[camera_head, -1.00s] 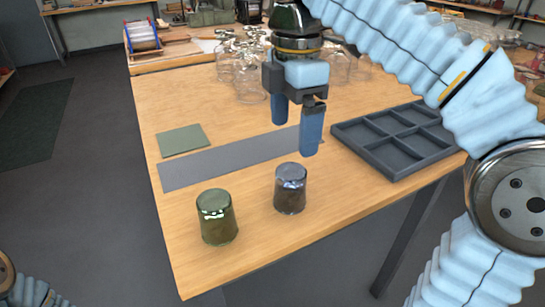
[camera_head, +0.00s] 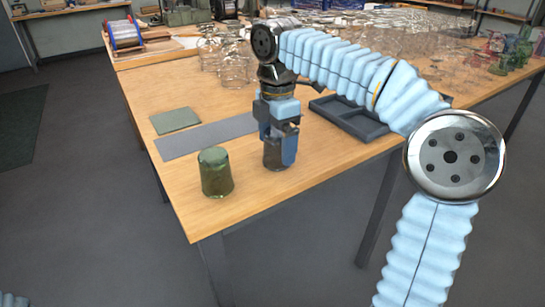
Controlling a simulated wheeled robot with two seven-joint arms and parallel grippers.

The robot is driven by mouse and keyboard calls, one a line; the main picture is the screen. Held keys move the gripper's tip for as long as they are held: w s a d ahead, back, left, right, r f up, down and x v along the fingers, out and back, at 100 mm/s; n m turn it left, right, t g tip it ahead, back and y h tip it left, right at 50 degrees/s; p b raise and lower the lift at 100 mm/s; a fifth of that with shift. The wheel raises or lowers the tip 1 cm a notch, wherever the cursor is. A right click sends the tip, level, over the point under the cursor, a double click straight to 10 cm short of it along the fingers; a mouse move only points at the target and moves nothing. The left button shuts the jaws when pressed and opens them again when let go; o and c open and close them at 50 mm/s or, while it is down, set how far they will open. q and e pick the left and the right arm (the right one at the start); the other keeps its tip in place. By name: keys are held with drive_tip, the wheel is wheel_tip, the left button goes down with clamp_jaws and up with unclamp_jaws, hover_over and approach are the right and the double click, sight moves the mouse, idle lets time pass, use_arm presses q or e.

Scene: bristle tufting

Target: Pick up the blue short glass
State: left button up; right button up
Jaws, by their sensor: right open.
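The blue short glass (camera_head: 273,159) stands upside down on the wooden table, near its front edge. My right gripper (camera_head: 277,146) points down over it, with its open blue fingers on either side of the glass. The fingers hide the upper part of the glass, and I cannot tell whether they touch it. My left gripper is out of view.
A green short glass (camera_head: 216,173) stands upside down to the left. A grey strip (camera_head: 200,138) and a green mat (camera_head: 175,120) lie behind. A dark divided tray (camera_head: 352,122) is to the right, partly behind my arm. Clear glasses (camera_head: 232,68) crowd the back.

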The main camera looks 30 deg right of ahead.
drive_tip(key=shift+w+d+f, duration=0.15)
drive_tip(key=shift+f, duration=0.3)
drive_tip(key=shift+w+d+f, duration=0.15)
drive_tip(key=shift+f, duration=0.3)
drive_tip(key=shift+s+a+r, duration=0.1)
drive_tip(key=shift+s+r, duration=0.1)
drive_tip(key=c, duration=1.2)
drive_tip(key=shift+c, duration=0.2)
